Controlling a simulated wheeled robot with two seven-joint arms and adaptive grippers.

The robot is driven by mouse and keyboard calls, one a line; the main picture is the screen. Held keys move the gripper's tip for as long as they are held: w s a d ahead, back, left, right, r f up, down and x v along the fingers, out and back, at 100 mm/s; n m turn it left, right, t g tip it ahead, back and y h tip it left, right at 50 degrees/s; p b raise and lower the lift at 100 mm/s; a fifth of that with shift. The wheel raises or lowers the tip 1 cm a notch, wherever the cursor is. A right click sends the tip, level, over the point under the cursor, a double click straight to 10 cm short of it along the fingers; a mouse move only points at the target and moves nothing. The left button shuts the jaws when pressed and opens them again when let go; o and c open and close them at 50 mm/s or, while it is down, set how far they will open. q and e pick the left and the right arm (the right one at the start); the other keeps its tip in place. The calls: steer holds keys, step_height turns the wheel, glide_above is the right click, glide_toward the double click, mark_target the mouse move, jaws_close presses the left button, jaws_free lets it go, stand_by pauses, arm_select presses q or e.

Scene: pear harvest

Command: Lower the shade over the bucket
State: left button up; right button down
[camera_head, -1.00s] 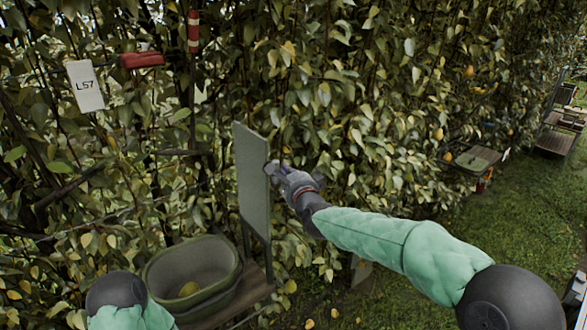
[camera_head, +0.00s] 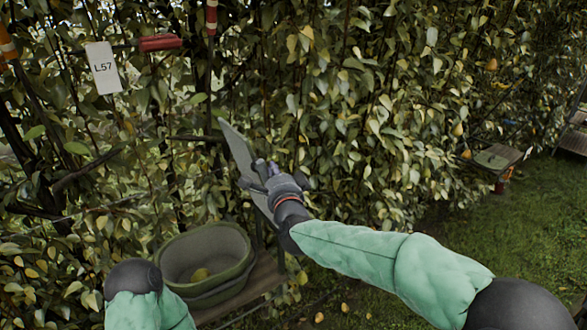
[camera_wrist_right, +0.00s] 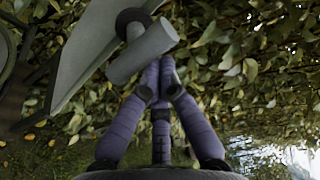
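The shade is a flat grey-green panel (camera_head: 238,152) beside the bucket, tilted over to the left at its top. My right gripper (camera_head: 264,173) is at the shade's edge. In the right wrist view its purple fingers (camera_wrist_right: 160,82) are drawn together at a grey cylindrical handle (camera_wrist_right: 142,52) in front of the panel (camera_wrist_right: 92,50); they look shut on it, though the fingertips are partly hidden. My left gripper is out of view.
The bucket stands on a wooden shelf (camera_head: 262,282). A leafy hedge is close behind, with a white L57 tag (camera_head: 103,67) and a red bar (camera_head: 160,42) at upper left. Another shelf (camera_head: 498,157) is at right. Grass is open at lower right.

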steer(key=s+a+f+n+t+y+b, duration=0.2)
steer(key=s+a+f+n+b, duration=0.7)
steer(key=a+b, duration=0.35)
steer(key=s+a+f+n+y+b, duration=0.2)
steer(key=a+f+n+b, duration=0.1)
steer(key=f+b, duration=0.4)
steer(key=s+a+f+n+g+y+b, duration=0.1)
steer(key=s+a+f+n+y+b, duration=0.1)
steer(key=f+n+b, duration=0.4)
step_height(320, 180, down, 5)
steer(key=shift+s+a+f+b, duration=0.2)
steer(key=shift+s+a+b, duration=0.25)
steer(key=shift+a+b, duration=0.55)
